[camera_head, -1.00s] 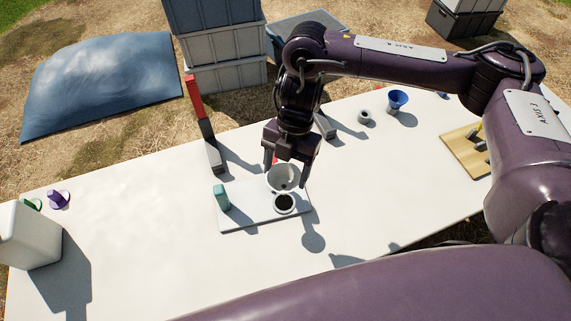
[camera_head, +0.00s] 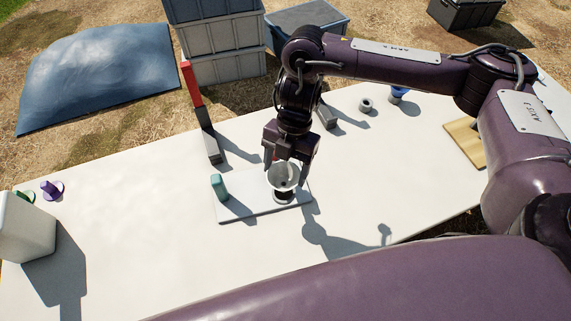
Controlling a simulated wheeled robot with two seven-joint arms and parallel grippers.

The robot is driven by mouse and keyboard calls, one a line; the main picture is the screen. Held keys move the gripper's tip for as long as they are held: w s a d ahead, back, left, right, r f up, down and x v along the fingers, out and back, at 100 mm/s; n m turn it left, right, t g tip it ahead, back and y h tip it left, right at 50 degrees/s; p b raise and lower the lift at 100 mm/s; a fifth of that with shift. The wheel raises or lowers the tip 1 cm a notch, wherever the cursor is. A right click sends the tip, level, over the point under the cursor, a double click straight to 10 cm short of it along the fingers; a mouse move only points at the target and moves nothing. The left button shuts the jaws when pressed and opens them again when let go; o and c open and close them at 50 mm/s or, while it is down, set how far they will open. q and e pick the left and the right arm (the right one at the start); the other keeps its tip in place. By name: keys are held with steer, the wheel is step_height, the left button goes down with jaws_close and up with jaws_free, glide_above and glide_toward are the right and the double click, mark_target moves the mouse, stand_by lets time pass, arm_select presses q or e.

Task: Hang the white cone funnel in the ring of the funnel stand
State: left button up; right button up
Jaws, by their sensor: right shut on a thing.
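The white cone funnel (camera_head: 283,178) is held upright, wide mouth up, between the fingers of my right gripper (camera_head: 285,166). The gripper points down and is shut on the funnel near its rim. Just below is a pale ring with a dark centre (camera_head: 283,198), which I take to be the stand's ring, over a light grey plate (camera_head: 243,213). The funnel hides much of the ring. I cannot tell whether the funnel's tip is inside the ring or still above it. My left gripper is not in view.
A small grey ring (camera_head: 365,105) and a blue funnel-like item (camera_head: 398,92) lie back right.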

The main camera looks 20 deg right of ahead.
steer(key=shift+f+b, duration=1.15)
steer(key=shift+f, duration=0.85)
steer(key=shift+f, duration=0.3)
steer(key=o, duration=1.1)
steer(key=shift+r, duration=0.1)
steer(key=v, duration=0.7)
steer(key=shift+r, duration=0.3)
steer(key=shift+f, duration=0.1)
